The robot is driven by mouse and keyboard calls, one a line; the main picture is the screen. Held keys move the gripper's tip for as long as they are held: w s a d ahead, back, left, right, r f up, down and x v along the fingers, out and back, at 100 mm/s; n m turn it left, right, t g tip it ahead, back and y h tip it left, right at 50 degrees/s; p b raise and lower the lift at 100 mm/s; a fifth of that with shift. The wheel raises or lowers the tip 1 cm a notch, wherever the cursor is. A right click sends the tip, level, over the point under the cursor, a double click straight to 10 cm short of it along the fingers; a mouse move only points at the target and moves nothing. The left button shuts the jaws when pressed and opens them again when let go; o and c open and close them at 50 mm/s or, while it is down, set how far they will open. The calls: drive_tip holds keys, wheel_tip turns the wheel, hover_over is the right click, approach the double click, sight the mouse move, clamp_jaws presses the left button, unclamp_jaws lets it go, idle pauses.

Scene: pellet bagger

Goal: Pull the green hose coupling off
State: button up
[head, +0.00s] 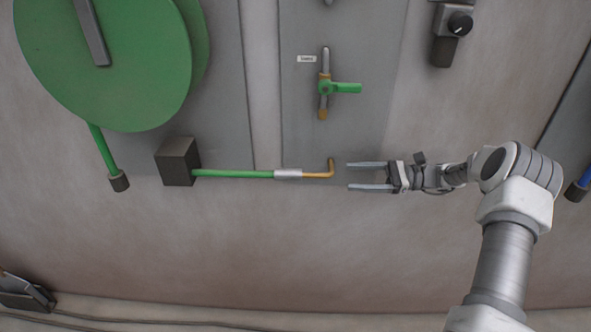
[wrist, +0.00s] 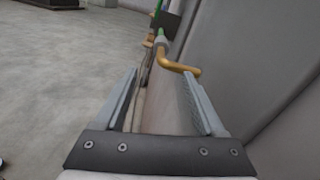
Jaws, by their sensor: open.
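The green hose (head: 235,174) runs level from a dark block on the wall to a silver coupling (head: 288,175). The coupling sits against a bent brass pipe (head: 320,175) whose end turns up to the wall panel. My gripper (head: 347,176) is open and empty just right of the brass pipe, its two fingers pointing left toward it. In the wrist view the brass pipe (wrist: 178,66) shows ahead, beyond and between the open fingertips, with the coupling (wrist: 162,36) and green hose farther off. The gripper touches neither.
A green valve handle (head: 347,88) on a brass and grey pipe is above my gripper. A large green reel (head: 110,60) hangs at upper left, and the dark block (head: 178,161) holds the hose's left end. A black knob (head: 460,23) is at upper right. The wall below the hose is clear.

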sight(290, 175)
drive_tip(key=a, duration=1.7)
drive_tip(key=shift+w+a+b, duration=0.15)
drive_tip(key=shift+w+b, duration=0.15)
drive_tip(key=shift+w, duration=0.05)
clamp_jaws()
idle(0.6)
